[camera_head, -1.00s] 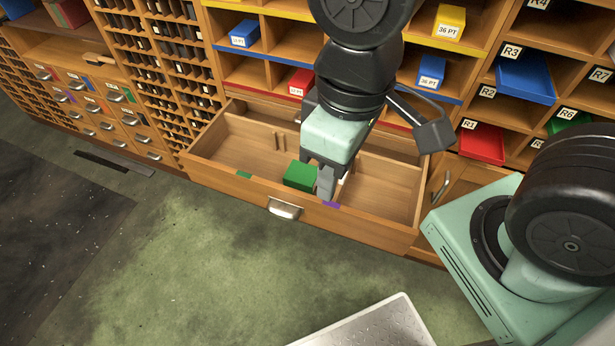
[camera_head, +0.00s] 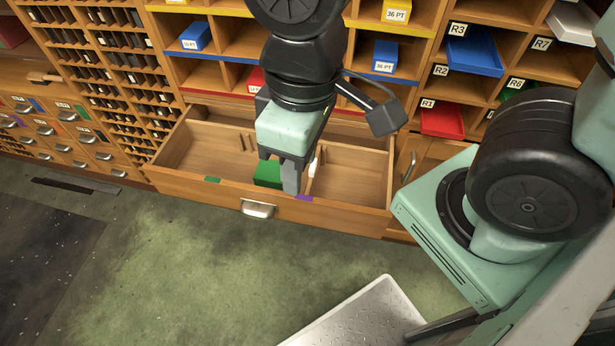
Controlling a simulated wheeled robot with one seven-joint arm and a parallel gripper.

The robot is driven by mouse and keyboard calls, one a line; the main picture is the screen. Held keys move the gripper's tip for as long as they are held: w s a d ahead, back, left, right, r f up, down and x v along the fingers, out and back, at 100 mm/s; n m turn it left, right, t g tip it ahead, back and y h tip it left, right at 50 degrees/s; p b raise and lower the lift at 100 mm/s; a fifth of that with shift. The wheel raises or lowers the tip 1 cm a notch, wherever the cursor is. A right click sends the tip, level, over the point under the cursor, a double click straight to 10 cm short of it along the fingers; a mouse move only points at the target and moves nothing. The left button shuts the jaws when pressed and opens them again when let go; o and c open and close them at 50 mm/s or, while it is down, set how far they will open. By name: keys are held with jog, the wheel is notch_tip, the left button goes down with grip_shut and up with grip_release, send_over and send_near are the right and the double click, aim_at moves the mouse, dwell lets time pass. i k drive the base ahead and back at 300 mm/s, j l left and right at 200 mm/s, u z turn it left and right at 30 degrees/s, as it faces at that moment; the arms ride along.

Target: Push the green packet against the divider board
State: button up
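The green packet (camera_head: 267,173) lies in the left compartment of the open wooden drawer (camera_head: 170,182), near its front wall. My gripper (camera_head: 282,177) points down into the drawer and hides part of the packet's right side. One grey finger shows clearly just right of the packet; whether it touches the packet, and how wide the fingers stand, I cannot tell. The divider board (camera_head: 319,166) runs front to back, to the right of my gripper, partly hidden. A small white thing (camera_head: 313,166) shows beside it.
The drawer's front has a green mark (camera_head: 213,180), a purple mark (camera_head: 305,198) and a metal handle (camera_head: 258,209). The right compartment (camera_head: 352,178) looks empty. Shelves with labelled bins stand behind. A metal plate (camera_head: 365,318) is at the lower edge.

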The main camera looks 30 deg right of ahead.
aim_at(267, 173)
jog(key=i+j+u, duration=0.15)
jog(key=j+u, duration=0.25)
jog(key=i+j+u, duration=0.15)
jog(key=u, duration=0.25)
jog(key=j, duration=0.1)
